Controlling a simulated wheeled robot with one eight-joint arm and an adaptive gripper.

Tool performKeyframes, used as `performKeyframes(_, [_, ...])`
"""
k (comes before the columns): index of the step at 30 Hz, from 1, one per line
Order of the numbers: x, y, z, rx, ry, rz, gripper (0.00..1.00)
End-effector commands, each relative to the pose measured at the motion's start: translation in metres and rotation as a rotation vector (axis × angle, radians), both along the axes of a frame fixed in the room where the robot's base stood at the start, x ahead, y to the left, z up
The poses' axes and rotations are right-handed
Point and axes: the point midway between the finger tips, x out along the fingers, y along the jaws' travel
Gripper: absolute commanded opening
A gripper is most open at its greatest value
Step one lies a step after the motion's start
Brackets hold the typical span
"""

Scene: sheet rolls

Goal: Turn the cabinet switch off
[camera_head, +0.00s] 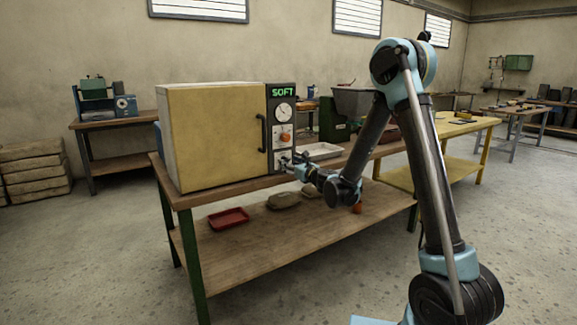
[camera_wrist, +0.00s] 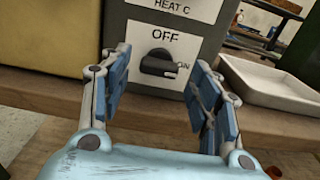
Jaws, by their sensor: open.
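The cabinet (camera_head: 215,135) is a cream box with a yellowish door and black handle, standing on a wooden workbench. Its dark control panel (camera_head: 282,105) on the right shows a green display reading "SOFT", a round dial and an orange-red knob. The black switch knob (camera_wrist: 158,64) sits low on the panel on a white plate; "OFF" is above it and a partly covered "ON" is to its right. The knob's bar lies about sideways, towards "ON". My gripper (camera_wrist: 158,82) is open in front of the switch, its fingers either side of the knob and apart from it.
A white tray (camera_wrist: 268,80) lies on the bench just right of the panel. The workbench edge (camera_wrist: 50,92) runs below the switch. A red tray (camera_head: 228,218) and other items rest on the lower shelf. A grey hopper machine (camera_head: 350,105) stands further right.

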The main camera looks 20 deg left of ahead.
Motion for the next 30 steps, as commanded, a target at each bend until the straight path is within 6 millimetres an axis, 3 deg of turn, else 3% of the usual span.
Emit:
performKeyframes(6, [0.0101, 0.0120, 0.0000, 0.000, 0.000, 0.000, 0.57])
performKeyframes(15, [0.0111, 0.0133, 0.0001, 0.000, 0.000, 0.000, 0.57])
performKeyframes(17, [0.0110, 0.0132, 0.0001, 0.000, 0.000, 0.000, 0.45])
performKeyframes(21, [0.0111, 0.0131, 0.0001, 0.000, 0.000, 0.000, 0.14])
performKeyframes(30, [0.0117, 0.0126, 0.0001, -0.008, -0.009, -0.001, 0.13])
